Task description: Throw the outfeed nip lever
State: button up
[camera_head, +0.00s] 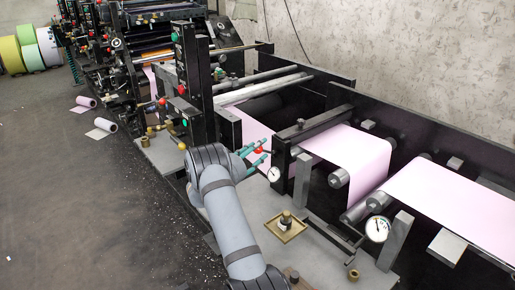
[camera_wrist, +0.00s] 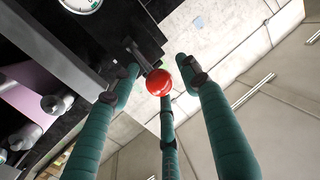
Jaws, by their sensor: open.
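A lever with a round red knob (camera_wrist: 159,82) and a short dark shaft shows in the wrist view; I take it to be the outfeed nip lever. The red knob also shows in the head view (camera_head: 258,150), beside the pink web. My gripper (camera_head: 267,151) has teal fingers and is open at the knob. In the wrist view the fingers stand around the knob, with one to its left, one to its right and one below. I cannot tell whether any finger touches it. The lever's base is partly hidden by dark machine parts.
A dial gauge (camera_head: 273,174) sits close to my fingers, and a larger gauge (camera_head: 377,229) stands at right. A dark control post (camera_head: 196,80) rises behind my arm. A brass tray (camera_head: 286,227) lies on the grey deck. Pink web (camera_head: 350,150) runs over rollers. The floor at left is mostly open.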

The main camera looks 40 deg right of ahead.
jog(key=shift+d, duration=0.1)
jog(key=shift+c, duration=0.9)
